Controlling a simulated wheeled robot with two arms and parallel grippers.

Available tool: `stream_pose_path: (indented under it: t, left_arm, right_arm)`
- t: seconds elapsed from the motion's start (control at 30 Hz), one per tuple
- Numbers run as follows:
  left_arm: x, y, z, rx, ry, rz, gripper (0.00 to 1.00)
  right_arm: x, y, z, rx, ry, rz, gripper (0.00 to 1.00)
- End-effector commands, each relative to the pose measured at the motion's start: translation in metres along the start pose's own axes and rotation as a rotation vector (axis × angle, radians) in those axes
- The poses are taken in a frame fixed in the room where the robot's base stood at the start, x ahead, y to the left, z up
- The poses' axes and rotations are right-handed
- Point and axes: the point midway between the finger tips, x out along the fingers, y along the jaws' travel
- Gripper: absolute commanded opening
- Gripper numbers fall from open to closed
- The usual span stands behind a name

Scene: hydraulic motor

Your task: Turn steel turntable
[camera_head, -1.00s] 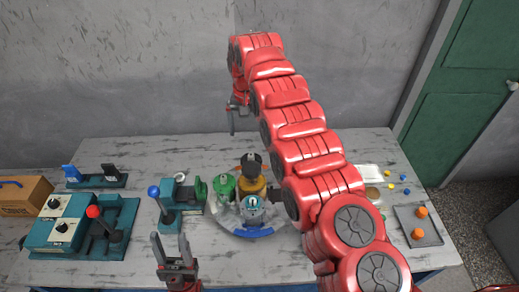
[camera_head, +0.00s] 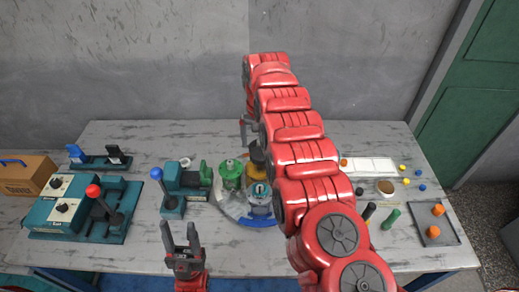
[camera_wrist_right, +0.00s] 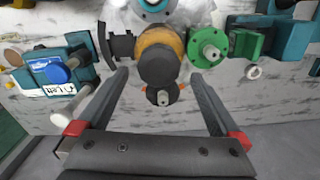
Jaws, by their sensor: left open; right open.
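The steel turntable (camera_head: 233,211) sits mid-table, a round plate with a blue piece (camera_head: 258,221) on its front rim. It carries a green part (camera_head: 231,171), a yellow-orange part with a black top (camera_head: 256,156) and a teal part (camera_head: 259,192). My right gripper (camera_wrist_right: 160,75) is open above the back of the turntable; its fingers flank the orange part (camera_wrist_right: 163,60) in the right wrist view, contact unclear. In the head view my right arm hides the turntable's right side. My left gripper (camera_head: 180,235) is open and empty at the table front.
A teal block with a blue-knobbed lever (camera_head: 172,190) stands left of the turntable. A teal control box (camera_head: 62,205), a red-knobbed lever (camera_head: 100,200) and a cardboard box (camera_head: 28,175) are further left. A grey tray with orange pieces (camera_head: 435,222) lies at right.

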Motion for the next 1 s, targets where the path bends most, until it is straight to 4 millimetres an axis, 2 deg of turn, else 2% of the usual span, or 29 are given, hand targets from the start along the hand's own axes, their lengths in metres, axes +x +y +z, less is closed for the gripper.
stream_pose_path:
  t: [0.03,0.1,0.3,0.63,0.67,1.0]
  left_arm:
    - [0.009,0.000,-0.001,0.000,0.000,0.000,0.50]
    - [0.010,-0.001,-0.002,0.000,0.000,0.000,0.50]
    - [0.014,-0.001,-0.002,0.000,0.000,0.000,0.50]
    - [0.014,-0.001,-0.002,0.000,0.000,0.000,0.50]
    - [0.014,-0.001,-0.002,0.000,0.000,0.000,0.50]
    - [0.014,-0.001,-0.002,0.000,0.000,0.000,0.50]
  right_arm:
    - [0.007,0.001,0.001,0.000,-0.004,0.004,1.00]
    - [0.019,0.002,0.001,0.001,-0.004,0.005,1.00]
    - [0.036,0.001,-0.001,0.001,0.001,0.002,1.00]
    - [0.040,0.001,0.000,0.001,0.001,0.000,1.00]
    - [0.040,0.001,0.000,0.001,0.001,0.000,0.96]
    - [0.040,0.001,0.000,0.001,0.000,0.001,0.35]
